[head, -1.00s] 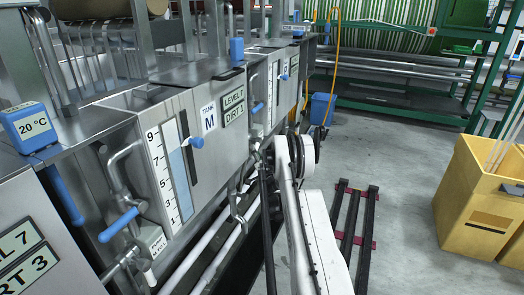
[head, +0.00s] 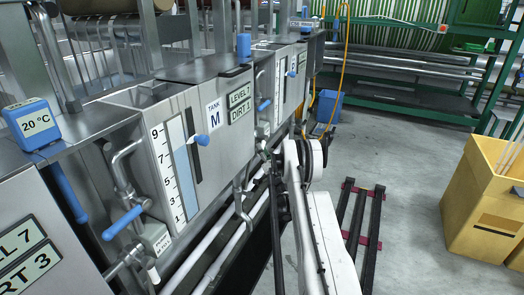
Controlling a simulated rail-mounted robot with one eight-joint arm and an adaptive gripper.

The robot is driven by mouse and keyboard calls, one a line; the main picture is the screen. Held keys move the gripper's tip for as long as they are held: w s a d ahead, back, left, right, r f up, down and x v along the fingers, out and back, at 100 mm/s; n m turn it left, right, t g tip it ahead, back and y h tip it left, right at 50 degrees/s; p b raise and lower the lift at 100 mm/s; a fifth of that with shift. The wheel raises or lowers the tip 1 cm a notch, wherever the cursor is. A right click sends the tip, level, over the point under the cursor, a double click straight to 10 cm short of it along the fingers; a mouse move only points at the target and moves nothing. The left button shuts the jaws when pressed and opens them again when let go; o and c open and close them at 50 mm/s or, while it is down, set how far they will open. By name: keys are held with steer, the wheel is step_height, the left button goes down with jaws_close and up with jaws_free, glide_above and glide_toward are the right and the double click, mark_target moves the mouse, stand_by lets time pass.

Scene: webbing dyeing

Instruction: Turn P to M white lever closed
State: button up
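The white lever (head: 153,273) hangs from a pipe at the lower left of the head view, just below a small label plate (head: 159,240). The plate's text is too small to read fully. The lever points roughly downward; I cannot tell whether its valve is open or closed. Tank M (head: 207,155) is above and to its right, with a level gauge (head: 173,170). My white arm rises at the lower middle, well to the right of the lever. I cannot make out my gripper; it is hidden or out of view.
A blue-handled lever (head: 122,222) is close above and left of the white one. Pipes (head: 205,260) run along the tanks' base. A dark rack with red pieces (head: 362,225) lies on the floor right of my arm. A yellow bin (head: 480,205) stands at right, with clear floor between.

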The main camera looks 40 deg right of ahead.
steer(key=shift+w, duration=0.1)
steer(key=shift+r, duration=0.5)
steer(key=o, duration=0.8)
step_height(320, 180, up, 7)
steer(key=shift+r, duration=0.2)
steer(key=shift+a+r, duration=0.1)
steer(key=shift+r, duration=0.55)
steer(key=c, duration=0.5)
steer(key=shift+r, duration=0.25)
steer(key=c, duration=0.3)
